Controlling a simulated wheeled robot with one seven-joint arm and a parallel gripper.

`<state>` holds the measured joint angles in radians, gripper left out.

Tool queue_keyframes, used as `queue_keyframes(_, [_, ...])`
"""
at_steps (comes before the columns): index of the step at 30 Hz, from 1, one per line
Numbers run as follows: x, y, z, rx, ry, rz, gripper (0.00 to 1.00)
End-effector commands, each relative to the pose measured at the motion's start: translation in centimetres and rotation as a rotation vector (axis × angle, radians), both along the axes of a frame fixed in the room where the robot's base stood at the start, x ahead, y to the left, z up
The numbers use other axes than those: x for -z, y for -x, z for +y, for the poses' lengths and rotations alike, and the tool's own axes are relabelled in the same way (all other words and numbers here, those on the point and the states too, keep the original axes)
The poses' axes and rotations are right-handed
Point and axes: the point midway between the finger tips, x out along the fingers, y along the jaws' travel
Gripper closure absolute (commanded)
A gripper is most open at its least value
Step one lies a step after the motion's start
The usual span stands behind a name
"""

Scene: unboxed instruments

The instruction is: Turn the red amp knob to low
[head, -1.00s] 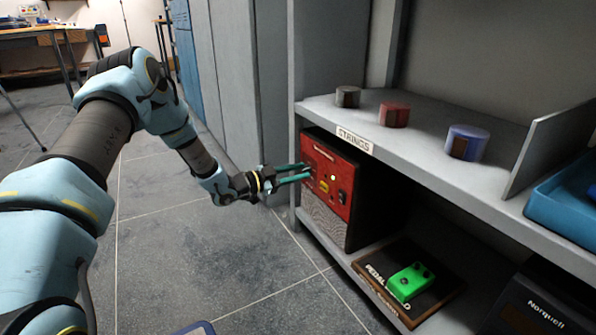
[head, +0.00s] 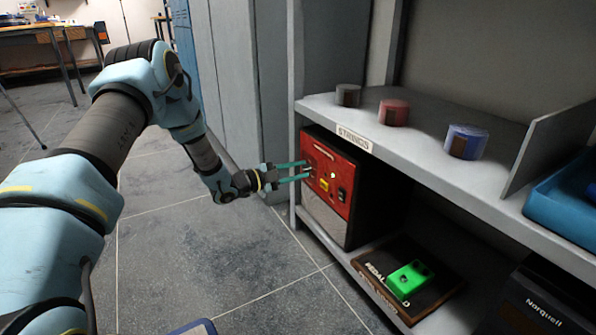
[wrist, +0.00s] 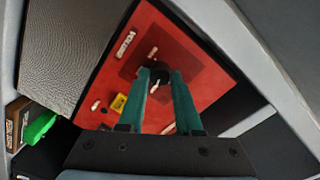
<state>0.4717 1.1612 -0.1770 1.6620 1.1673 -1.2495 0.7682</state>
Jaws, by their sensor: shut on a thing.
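The red amp (head: 330,178) stands on the lower shelf under the STRINGS label, with its red panel facing my arm. Its dark knob (wrist: 157,74) shows in the wrist view between the tips of my green fingers, with a pale pointer mark below it. My gripper (head: 308,171) reaches the panel from the left and is shut on the knob; it also shows in the wrist view (wrist: 160,78). The fingers hide part of the knob, and I cannot read its setting. A yellow plate (wrist: 118,103) is on the panel beside the fingers.
A green pedal (head: 409,280) sits on a dark board right of the amp. Several string spools, including a red one (head: 393,113), stand on the upper shelf (head: 420,143), whose edge runs just above the amp. The floor (head: 190,260) left of the shelf is open.

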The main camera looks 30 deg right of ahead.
Motion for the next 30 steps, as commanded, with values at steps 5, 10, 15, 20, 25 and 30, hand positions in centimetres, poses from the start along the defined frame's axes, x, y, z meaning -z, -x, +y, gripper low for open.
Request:
queue_keyframes(5, [0.12,0.03,0.09,-0.001,-0.003,-0.002,1.00])
queue_keyframes(10, [0.13,0.03,0.09,0.000,-0.002,-0.001,1.00])
queue_keyframes(15, [0.10,0.02,0.07,0.000,-0.002,-0.001,0.51])
queue_keyframes(20, [0.06,0.01,0.04,0.000,-0.001,-0.001,0.37])
queue_keyframes(25, [0.03,0.01,0.02,0.000,-0.001,-0.002,0.37])
queue_keyframes(30, [-0.18,-0.15,0.96,-0.001,-0.002,-0.001,0.37])
